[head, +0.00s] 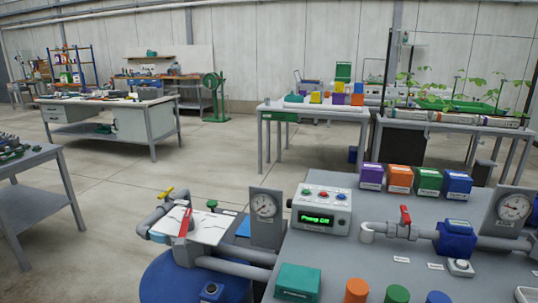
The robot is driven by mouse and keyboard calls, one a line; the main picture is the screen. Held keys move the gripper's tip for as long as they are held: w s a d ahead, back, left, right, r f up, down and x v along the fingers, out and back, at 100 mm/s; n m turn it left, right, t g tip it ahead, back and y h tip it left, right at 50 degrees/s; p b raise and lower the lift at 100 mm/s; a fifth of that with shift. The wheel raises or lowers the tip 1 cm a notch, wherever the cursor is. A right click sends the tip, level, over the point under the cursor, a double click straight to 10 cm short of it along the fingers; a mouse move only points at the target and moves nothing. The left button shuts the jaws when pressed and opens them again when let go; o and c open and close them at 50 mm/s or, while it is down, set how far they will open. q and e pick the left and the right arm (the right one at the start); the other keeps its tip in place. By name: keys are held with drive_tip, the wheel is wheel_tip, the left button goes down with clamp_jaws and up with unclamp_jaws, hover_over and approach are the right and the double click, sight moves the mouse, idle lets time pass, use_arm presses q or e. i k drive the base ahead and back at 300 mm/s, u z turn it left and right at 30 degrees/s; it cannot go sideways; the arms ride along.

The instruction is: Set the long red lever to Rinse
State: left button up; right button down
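A long red lever (185,222) stands up from a white plate (207,229) on the pipework at the lower left of the grey skid. It tilts slightly to the right at its top. The markings on the plate are too small to read, so I cannot tell its setting. A shorter red lever (405,214) stands upright on a grey pipe valve further right. Neither of my grippers is in view.
Near the plate are a yellow handle (167,192), a green handle (211,204), a gauge (265,210) and a blue drum (170,279). A control box (321,210) with a green display stands behind coloured caps. The concrete floor on the left is open.

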sight(187, 224)
drive_tip(key=u, duration=0.45)
drive_tip(key=k, duration=0.55)
drive_tip(key=u, duration=1.05)
drive_tip(key=i, duration=1.25)
drive_tip(key=z, duration=0.4)
